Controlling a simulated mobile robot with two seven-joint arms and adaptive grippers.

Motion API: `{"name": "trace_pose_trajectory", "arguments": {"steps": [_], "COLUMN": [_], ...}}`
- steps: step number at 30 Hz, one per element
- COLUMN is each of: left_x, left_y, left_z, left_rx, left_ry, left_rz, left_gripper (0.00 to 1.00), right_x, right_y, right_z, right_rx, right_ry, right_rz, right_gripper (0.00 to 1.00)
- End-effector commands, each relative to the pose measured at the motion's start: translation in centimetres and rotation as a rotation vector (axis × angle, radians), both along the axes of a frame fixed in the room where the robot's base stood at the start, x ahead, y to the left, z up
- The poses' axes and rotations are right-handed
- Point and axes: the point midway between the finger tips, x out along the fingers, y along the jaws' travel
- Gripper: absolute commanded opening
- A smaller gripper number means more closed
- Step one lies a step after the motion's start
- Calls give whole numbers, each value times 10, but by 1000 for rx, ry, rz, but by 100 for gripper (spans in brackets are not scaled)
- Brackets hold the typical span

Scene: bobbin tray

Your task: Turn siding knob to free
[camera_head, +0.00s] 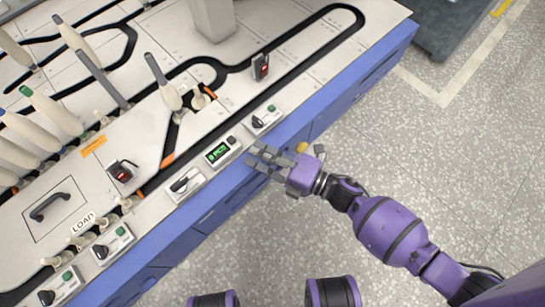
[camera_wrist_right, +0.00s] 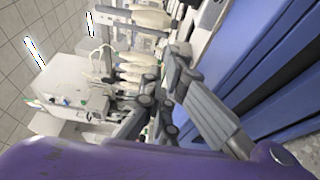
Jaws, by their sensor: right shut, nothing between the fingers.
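Several small white control boxes with dark knobs sit along the bench's front edge. One box (camera_head: 185,184) has a black knob and lies left of the green display. Another box (camera_head: 267,119) with a knob and a green button lies right of it. I cannot read which one is the siding knob. My right gripper (camera_head: 257,157) is shut and empty, over the front edge beside the display box and below the right-hand box. Its grey fingers also show in the right wrist view (camera_wrist_right: 163,90). My left gripper is not in view.
A green display box (camera_head: 222,151) stands between the two knob boxes. More knob boxes (camera_head: 113,241) are at lower left. Several white bobbins (camera_head: 50,112) stand at left. A black track (camera_head: 310,45) runs over the white bench top.

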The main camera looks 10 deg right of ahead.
Motion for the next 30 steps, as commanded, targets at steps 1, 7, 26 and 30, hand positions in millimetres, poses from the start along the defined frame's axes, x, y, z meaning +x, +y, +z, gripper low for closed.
{"name": "trace_pose_trajectory", "arguments": {"steps": [1,7,26,30], "left_x": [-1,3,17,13], "left_y": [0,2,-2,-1], "left_z": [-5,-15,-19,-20], "left_rx": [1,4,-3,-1], "left_ry": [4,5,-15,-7], "left_rz": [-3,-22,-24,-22], "left_gripper": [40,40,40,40], "right_x": [7,29,45,45], "right_y": [11,22,-1,-2], "right_z": [-1,-3,0,0], "right_rx": [3,-4,1,0], "right_ry": [-2,0,2,2], "right_rz": [3,0,-1,0], "right_gripper": [0,0,0,0]}}
